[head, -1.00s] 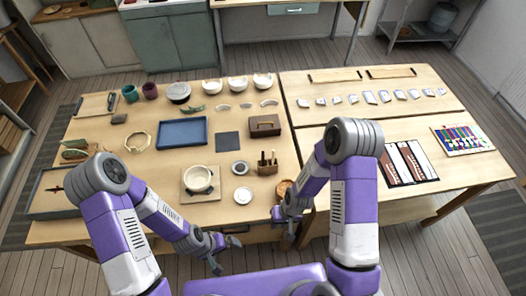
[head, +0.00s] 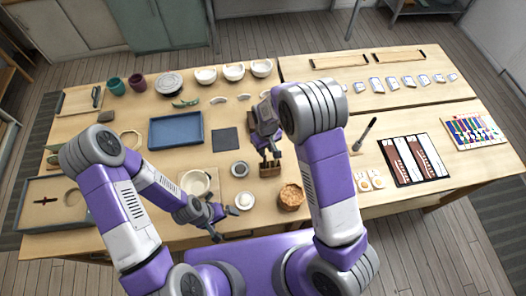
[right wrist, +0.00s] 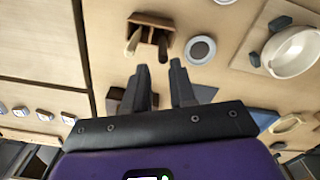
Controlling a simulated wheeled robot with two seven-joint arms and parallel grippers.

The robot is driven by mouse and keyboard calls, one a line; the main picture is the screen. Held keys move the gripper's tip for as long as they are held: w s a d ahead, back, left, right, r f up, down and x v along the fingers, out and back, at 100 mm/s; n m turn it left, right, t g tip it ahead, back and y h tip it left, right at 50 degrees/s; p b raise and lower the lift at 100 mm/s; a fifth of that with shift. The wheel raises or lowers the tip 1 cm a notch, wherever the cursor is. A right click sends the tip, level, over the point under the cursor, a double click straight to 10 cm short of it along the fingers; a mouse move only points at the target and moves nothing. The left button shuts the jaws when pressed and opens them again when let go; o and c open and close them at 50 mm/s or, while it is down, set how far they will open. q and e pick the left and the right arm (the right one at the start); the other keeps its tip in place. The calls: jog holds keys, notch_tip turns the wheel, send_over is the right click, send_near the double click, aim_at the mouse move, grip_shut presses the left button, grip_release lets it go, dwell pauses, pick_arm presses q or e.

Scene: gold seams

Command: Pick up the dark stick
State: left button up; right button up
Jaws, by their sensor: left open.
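A small wooden holder (head: 270,170) stands near the middle of the left table, partly behind my right gripper. In the right wrist view the holder (right wrist: 152,22) has a pale stick (right wrist: 133,42) and a darker brown stick (right wrist: 163,46) standing in it. My right gripper (head: 268,151) is over the holder's area; in the wrist view its fingers (right wrist: 160,66) are apart and empty, with the sticks just beyond the tips. My left gripper (head: 228,213) is open and empty near the front edge, beside a small white dish (head: 245,200).
A white pot (head: 198,184), a grey round dish (head: 239,169), a blue tray (head: 176,130) and a round container of tan pieces (head: 290,197) stand nearby. A dark-tipped brush-like tool (head: 366,133) is on the right table. A dark flat square (head: 225,140) lies behind.

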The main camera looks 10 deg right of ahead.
aim_at(265, 166)
jog(key=f, duration=0.3)
jog(key=f+p, duration=0.1)
jog(key=f, duration=0.3)
jog(key=shift+s+a+f, duration=0.1)
jog(key=shift+s+a, duration=0.05)
jog(key=shift+s, duration=0.05)
grip_shut()
